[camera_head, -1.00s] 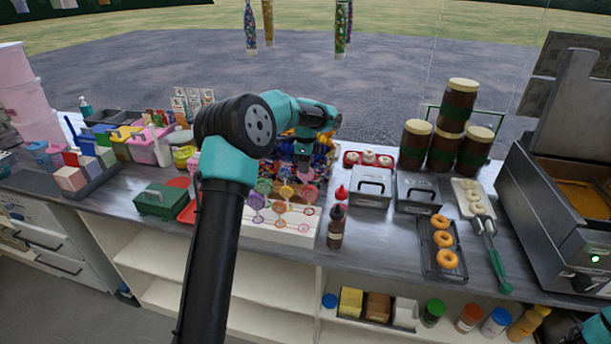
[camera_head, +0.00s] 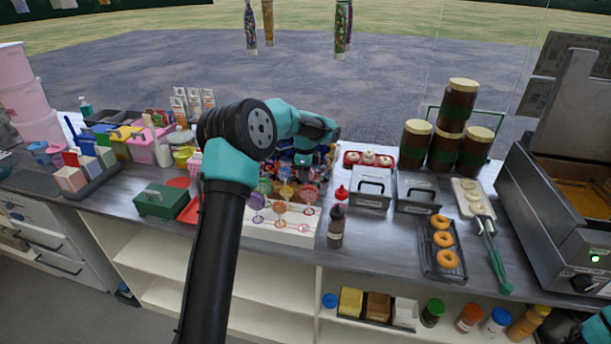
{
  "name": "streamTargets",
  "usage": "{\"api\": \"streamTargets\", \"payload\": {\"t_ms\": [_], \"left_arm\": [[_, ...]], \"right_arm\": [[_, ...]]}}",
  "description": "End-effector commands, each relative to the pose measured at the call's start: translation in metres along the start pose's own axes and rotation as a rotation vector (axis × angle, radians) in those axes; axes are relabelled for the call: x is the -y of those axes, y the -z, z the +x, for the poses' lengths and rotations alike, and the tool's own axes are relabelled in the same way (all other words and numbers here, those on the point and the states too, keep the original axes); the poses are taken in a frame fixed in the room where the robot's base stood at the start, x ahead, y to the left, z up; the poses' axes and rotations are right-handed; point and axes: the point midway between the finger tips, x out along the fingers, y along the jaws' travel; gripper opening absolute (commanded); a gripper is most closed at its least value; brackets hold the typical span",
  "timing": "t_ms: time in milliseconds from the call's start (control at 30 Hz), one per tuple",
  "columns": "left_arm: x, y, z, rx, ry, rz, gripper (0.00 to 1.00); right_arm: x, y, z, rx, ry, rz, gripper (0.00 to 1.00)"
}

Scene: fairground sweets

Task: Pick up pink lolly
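The lollies stand in rows in a white stepped stand (camera_head: 262,229) near the front of the counter. A pink lolly (camera_head: 308,193) is at the right of the upper row. My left gripper (camera_head: 303,160) points down just behind and above the upper row, against colourful wrapped sweets. It is small and dark there, so its fingers and any contact with a lolly cannot be made out. My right gripper is not in view.
A green box (camera_head: 161,201) and a red tray (camera_head: 188,212) are to the left. Metal lidded boxes (camera_head: 371,187) and a doughnut tray (camera_head: 443,262) are to the right.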

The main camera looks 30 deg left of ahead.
Motion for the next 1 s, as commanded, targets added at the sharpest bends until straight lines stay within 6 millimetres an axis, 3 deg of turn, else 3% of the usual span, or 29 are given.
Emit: {"api": "streamTargets", "payload": {"t_ms": [333, 767, 1000], "left_arm": [[0.000, 0.000, 0.000, 0.000, 0.000, 0.000, 0.00], [0.000, 0.000, -0.004, 0.000, 0.001, 0.000, 0.00], [0.001, 0.001, -0.032, 0.000, 0.003, 0.001, 0.00]], "right_arm": [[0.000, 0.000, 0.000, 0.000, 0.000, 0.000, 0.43], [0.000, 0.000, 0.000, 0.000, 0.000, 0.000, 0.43], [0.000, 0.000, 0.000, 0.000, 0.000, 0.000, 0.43]]}}
